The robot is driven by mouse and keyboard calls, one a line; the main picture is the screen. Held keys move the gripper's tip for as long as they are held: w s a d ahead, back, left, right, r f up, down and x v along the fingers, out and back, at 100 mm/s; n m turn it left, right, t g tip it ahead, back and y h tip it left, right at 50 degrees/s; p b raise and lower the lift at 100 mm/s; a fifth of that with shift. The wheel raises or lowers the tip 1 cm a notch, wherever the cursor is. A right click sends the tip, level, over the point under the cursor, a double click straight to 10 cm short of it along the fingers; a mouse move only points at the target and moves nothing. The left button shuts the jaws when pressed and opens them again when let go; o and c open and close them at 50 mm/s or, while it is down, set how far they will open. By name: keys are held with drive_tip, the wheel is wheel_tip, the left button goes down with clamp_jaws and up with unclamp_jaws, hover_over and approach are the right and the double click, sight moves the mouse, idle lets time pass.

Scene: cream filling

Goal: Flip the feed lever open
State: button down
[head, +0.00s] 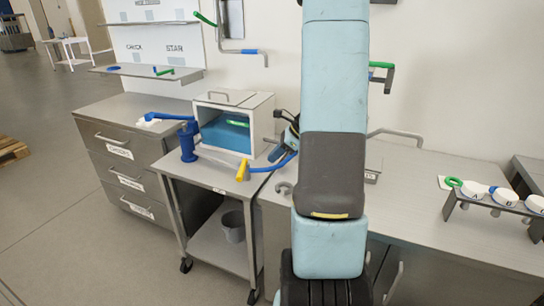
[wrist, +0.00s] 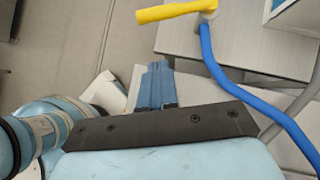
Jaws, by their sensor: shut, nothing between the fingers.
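A yellow lever (head: 242,170) sits at the end of a blue pipe (head: 272,166) at the cart's right front edge; it looks like the feed lever. In the wrist view the yellow lever (wrist: 172,12) lies roughly level across the top, meeting a grey joint beside the blue pipe (wrist: 232,88). My gripper (wrist: 157,66) has its blue fingers together and empty, below the lever in the picture and apart from it. In the head view my gripper (head: 287,134) is right of the white box, partly hidden by my arm.
A steel cart (head: 208,177) carries a blue hand pump (head: 188,142) with a long handle and an open-fronted white box (head: 259,120) with a blue inside. A drawer cabinet (head: 125,175) stands left. A rack with white-capped cups (head: 503,197) stands on the right counter (head: 430,215).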

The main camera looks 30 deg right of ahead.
sight(242, 170)
drive_tip(key=w+a+r+x, duration=0.1)
drive_tip(key=x, duration=0.9)
drive_tip(key=shift+a+r, duration=0.2)
drive_tip(key=shift+a, duration=0.1)
drive_tip(key=shift+w, duration=0.15)
